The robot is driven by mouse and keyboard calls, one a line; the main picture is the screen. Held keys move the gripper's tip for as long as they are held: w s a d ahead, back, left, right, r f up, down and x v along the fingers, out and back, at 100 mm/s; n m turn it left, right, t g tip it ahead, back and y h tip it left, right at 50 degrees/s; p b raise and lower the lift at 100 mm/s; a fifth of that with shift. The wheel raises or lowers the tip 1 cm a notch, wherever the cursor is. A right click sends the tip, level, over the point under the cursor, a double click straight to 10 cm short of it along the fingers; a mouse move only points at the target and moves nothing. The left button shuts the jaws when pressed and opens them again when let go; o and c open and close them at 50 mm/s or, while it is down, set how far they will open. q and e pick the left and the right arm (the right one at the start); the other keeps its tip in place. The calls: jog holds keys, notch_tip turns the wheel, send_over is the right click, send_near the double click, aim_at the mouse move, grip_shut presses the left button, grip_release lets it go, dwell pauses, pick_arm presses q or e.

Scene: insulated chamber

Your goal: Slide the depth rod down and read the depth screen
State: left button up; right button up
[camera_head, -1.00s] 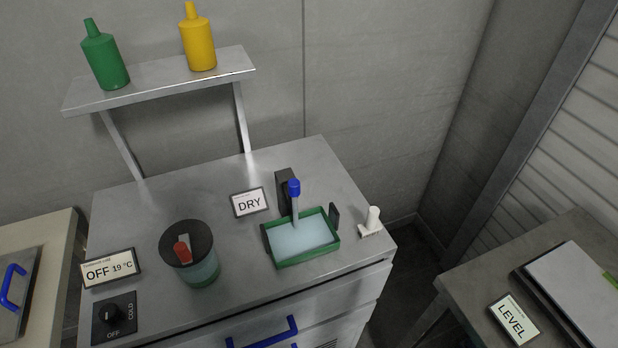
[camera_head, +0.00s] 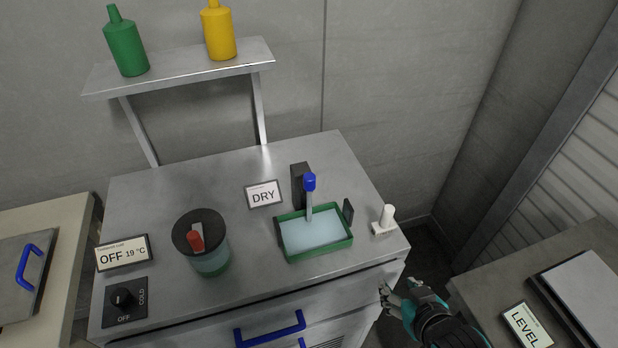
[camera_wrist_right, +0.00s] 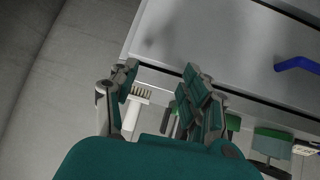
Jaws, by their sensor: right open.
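The depth rod (camera_head: 309,197) stands upright over the green tray (camera_head: 351,237), with a blue knob (camera_head: 309,181) on top and a dark post (camera_head: 297,184) behind it. The tray holds pale blue liquid; whether the rod's lower end touches it I cannot tell. The depth screen (camera_head: 263,194) reads DRY. My right gripper (camera_head: 394,293) is open and empty, in front of the cabinet's right front corner, well apart from the rod. In the right wrist view my open fingers (camera_wrist_right: 152,92) show beside the cabinet top. My left gripper is not in view.
A round dark-lidded container (camera_head: 211,262) with a red handle, an OFF 19 °C screen (camera_head: 123,254) and a knob (camera_head: 122,298) are left. A shelf (camera_head: 180,72) with bottles hangs behind.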

jog(key=w+a+r+n+t+y, duration=0.25)
jog(key=a+r+t+y, duration=0.2)
jog(key=r, duration=0.55)
jog(key=n+t+y, duration=0.1)
jog(key=y, duration=0.3)
send_near(313, 184)
jog(key=p+x, duration=0.4)
jog(key=x, duration=0.7)
jog(key=shift+r+p, duration=0.15)
jog(key=shift+p, duration=0.15)
jog(key=shift+w+a, duration=0.1)
jog(key=shift+w, duration=0.05)
grip_shut()
